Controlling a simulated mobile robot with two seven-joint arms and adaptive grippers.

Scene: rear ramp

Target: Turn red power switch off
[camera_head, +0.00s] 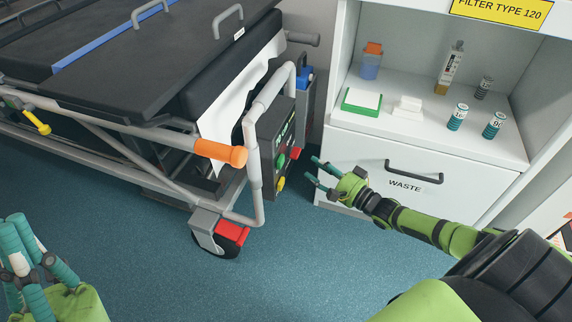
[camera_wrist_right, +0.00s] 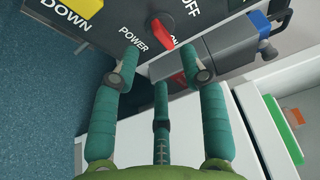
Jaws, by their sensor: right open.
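The dark control box (camera_head: 268,132) hangs on the end of the wheeled stretcher. Its red power switch (camera_head: 295,154) sits on the side facing my right gripper (camera_head: 316,173). That gripper is open and empty, just right of and below the switch, apart from it. In the right wrist view the red switch (camera_wrist_right: 189,62) shows beyond the fingers, between the two outer fingertips (camera_wrist_right: 160,78). The labels POWER, ON and OFF are around it, with ON close by.
The stretcher's grey rail (camera_head: 254,150) and orange handle (camera_head: 220,152) stand left of the box. A blue-topped device (camera_head: 305,77) is behind it. A white cabinet (camera_head: 345,150) with a WASTE drawer is close on the right. Floor (camera_head: 300,250) below is clear.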

